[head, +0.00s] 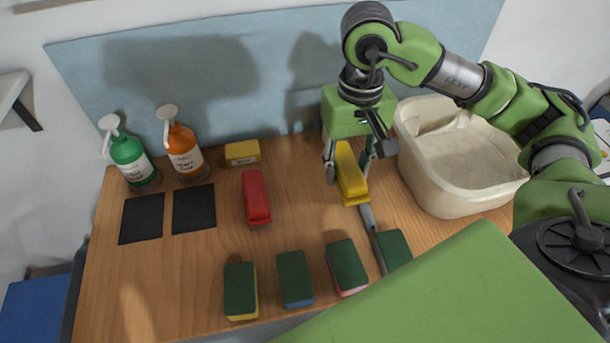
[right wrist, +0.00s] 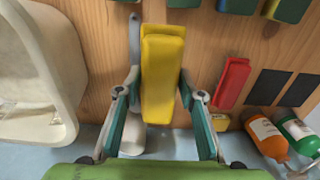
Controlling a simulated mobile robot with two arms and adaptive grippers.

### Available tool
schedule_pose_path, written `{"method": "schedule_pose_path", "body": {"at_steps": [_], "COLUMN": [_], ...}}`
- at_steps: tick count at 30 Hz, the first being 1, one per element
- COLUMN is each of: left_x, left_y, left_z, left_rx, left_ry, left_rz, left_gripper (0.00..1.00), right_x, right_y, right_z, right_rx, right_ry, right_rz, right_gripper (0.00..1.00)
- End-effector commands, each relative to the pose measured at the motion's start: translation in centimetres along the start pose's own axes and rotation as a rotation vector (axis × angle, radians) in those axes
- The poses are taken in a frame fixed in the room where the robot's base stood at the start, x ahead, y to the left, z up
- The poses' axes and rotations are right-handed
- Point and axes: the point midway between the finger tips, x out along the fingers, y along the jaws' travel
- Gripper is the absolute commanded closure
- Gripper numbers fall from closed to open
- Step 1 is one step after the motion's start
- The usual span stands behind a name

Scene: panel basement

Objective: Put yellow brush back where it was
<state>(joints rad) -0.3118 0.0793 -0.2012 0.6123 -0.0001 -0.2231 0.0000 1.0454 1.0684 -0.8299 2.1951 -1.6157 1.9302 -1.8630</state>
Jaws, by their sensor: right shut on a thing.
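The yellow brush (head: 350,174) is a long block held between the fingers of my right gripper (head: 347,160), near the back of the wooden table and left of the white basin. In the right wrist view the brush (right wrist: 162,75) lies lengthwise between the two fingers of the right gripper (right wrist: 161,98), one on each side. Whether its underside touches the table is hard to tell. A similar red brush (head: 256,197) lies on the table to the left. My left gripper is not in view.
A white basin (head: 452,205) stands right of the gripper. A grey handle (head: 368,222) lies just beside the brush. Several sponges (head: 294,279) line the front edge. Green (head: 130,158) and orange (head: 182,150) bottles, two black mats (head: 194,208) and a yellow block (head: 242,152) are left.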

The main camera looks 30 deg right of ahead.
Motion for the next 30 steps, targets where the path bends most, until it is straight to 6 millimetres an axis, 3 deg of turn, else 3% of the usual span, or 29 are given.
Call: {"method": "schedule_pose_path", "body": {"at_steps": [1, 5, 10, 15, 24, 30], "left_x": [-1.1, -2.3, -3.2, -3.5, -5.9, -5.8], "left_y": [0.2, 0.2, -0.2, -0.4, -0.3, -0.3], "left_z": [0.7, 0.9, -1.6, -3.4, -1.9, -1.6], "left_rx": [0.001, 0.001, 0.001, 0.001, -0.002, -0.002], "left_ry": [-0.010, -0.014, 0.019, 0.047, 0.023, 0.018], "left_rz": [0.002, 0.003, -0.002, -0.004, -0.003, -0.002], "left_gripper": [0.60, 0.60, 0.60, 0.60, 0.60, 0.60], "right_x": [0.0, 1.9, 5.0, 6.3, 9.6, 10.5], "right_y": [-1.1, -3.1, -4.7, -5.4, -6.0, -6.0], "right_z": [-0.8, -2.9, -4.5, -5.4, -5.9, -6.0], "right_rx": [-0.002, 0.000, 0.001, 0.002, 0.003, 0.001], "right_ry": [-0.005, -0.007, -0.003, 0.001, -0.003, 0.002], "right_rz": [-0.002, 0.000, 0.000, -0.001, 0.001, 0.000], "right_gripper": [0.85, 0.85, 0.85, 0.85, 0.85, 0.85]}}
